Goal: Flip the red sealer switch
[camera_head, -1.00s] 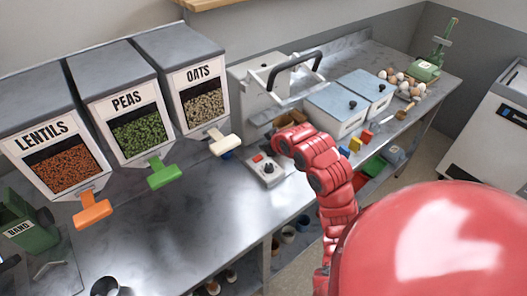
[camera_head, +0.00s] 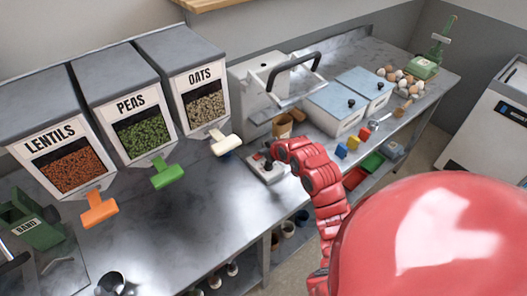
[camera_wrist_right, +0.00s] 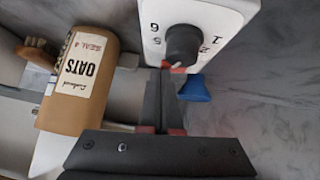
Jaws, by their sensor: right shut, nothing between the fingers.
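The sealer (camera_head: 245,85) is a pale machine with a dark bar handle, beside the oats bin. Its small control box (camera_head: 262,172) sits low at its front. In the right wrist view the box's white face (camera_wrist_right: 215,18) shows a dark dial (camera_wrist_right: 184,45) with numbers. My right gripper (camera_head: 268,157) is at the box, its fingers over the face and hiding much of it. In the wrist view the gripper (camera_wrist_right: 168,78) is shut and empty, with its tips close to the dial. The red switch is mostly hidden by the gripper; I cannot tell its position or any contact.
A brown oats bag (camera_wrist_right: 80,80) lies by the sealer. Bins of lentils (camera_head: 65,165), peas (camera_head: 140,130) and oats (camera_head: 200,100) stand left. Two lidded boxes (camera_head: 335,105) and small coloured blocks (camera_head: 353,143) are right.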

